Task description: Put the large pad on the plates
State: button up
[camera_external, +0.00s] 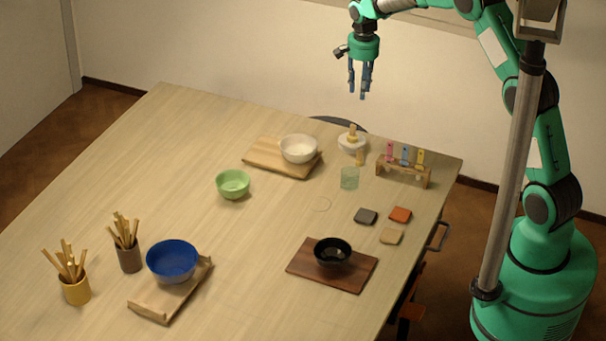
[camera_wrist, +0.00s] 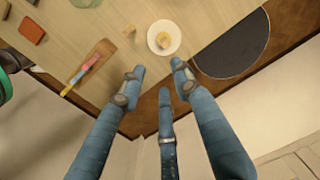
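A small white round dish (camera_external: 343,146), possibly the plates, lies near the table's far edge; it also shows in the wrist view (camera_wrist: 155,48). A tan block-like piece (camera_external: 352,131) rests on it, also seen in the wrist view (camera_wrist: 164,40). A smaller tan piece (camera_external: 360,158) stands on the table beside it, also in the wrist view (camera_wrist: 128,30). Grey (camera_external: 366,216), red-orange (camera_external: 400,214) and tan (camera_external: 391,237) flat squares lie apart on the table. I cannot tell which is the large pad. My gripper (camera_external: 361,92) is open and empty, high beyond the table's far edge.
A wooden rack (camera_external: 403,174) with coloured sticks and a glass (camera_external: 349,178) stand near the dish. A white bowl (camera_external: 298,149) on a board is left of it. A dark stool seat (camera_wrist: 232,48) sits beyond the edge.

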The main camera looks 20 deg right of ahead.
jog(key=s+d+r+n+t, duration=0.1)
jog(key=s+d+r, duration=0.3)
jog(key=s+r, duration=0.35)
jog(key=s+d+r+n+t, duration=0.1)
jog(key=s+d+r+n, duration=0.1)
jog(key=s+d+r, duration=0.4)
jog(key=s+d+r+n, duration=0.1)
jog(key=s+d+r, duration=0.1)
jog(key=s+r, duration=0.7)
jog(key=s+d+r+n+t, duration=0.1)
jog(key=s+d+n, duration=0.1)
jog(key=s, duration=1.1)
jog(key=s+d+n+t, duration=0.2)
jog(key=s+d, duration=0.3)
jog(key=s, duration=0.9)
jog(key=shift+d+r+n, duration=0.15)
jog(key=shift+r+n, duration=0.15)
jog(key=shift+r, duration=0.05)
notch_tip(320, 180, down, 10)
jog(key=b, duration=1)
